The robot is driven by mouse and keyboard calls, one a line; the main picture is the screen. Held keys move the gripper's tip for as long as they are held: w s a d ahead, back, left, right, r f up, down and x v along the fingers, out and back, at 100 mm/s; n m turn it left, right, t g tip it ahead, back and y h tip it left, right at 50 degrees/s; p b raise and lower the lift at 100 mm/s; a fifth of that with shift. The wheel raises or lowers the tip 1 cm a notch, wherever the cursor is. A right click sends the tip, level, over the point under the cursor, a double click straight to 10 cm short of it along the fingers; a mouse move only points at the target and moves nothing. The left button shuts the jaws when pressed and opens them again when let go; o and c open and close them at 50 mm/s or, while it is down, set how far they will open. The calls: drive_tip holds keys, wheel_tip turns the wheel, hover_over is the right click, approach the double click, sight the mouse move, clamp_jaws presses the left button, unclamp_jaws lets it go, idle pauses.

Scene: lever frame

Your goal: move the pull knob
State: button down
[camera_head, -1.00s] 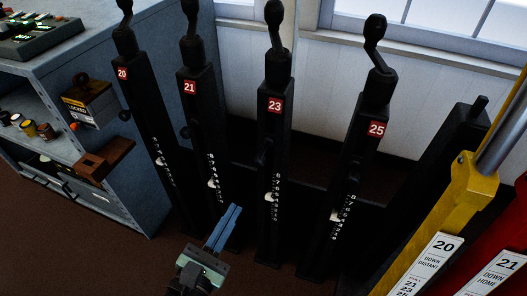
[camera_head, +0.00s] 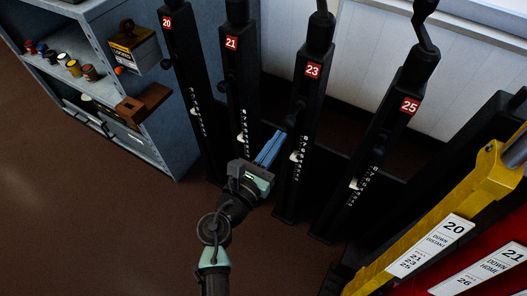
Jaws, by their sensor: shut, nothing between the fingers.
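Black posts with red number plates stand in a row: 20 (camera_head: 185,70), 21 (camera_head: 241,70), 23 (camera_head: 308,95) and 25 (camera_head: 398,130). Small dark round knobs stick out from the left sides of some posts. One knob (camera_head: 222,87) is on post 21, and another (camera_head: 290,120) is on post 23. I cannot tell which one is the pull knob. My gripper (camera_head: 280,136) has its blue fingers shut and empty. Its tips appear close to the left side of post 23, just below that post's knob; contact cannot be told.
A grey shelf unit (camera_head: 150,155) with small coloured jars and boxes stands at the left. A yellow lever (camera_head: 485,185) with white label plates and a red one are at the right. Brown floor (camera_head: 110,230) is free at the lower left.

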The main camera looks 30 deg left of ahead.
sight(288, 124)
drive_tip(key=shift+w, duration=1.2)
drive_tip(key=shift+w, duration=0.1)
drive_tip(key=w, duration=0.2)
drive_tip(key=shift+w+d, duration=0.15)
drive_tip(key=shift+w, duration=0.15)
drive_tip(key=shift+r, duration=0.25)
